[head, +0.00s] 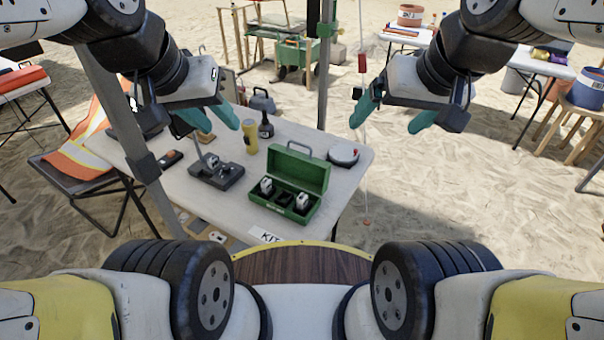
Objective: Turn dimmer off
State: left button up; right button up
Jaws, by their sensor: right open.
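No thing on the white table is clearly marked as the dimmer. A dark grey device (222,176) with an upright lever stands at the table's left middle. My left gripper (222,127) has teal fingers apart and empty, above the table's back left part. My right gripper (383,126) is open and empty, in the air to the right of the table. Neither gripper touches anything on the table.
An open green case (276,210) holding small devices stands at the table's front right. A yellow flashlight (250,136) and a dark bottle (266,126) stand behind it. A dark handheld device (168,158) lies at left. A chair with an orange vest (84,145) is left of the table.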

aim_at(225, 169)
jog(key=u, duration=0.9)
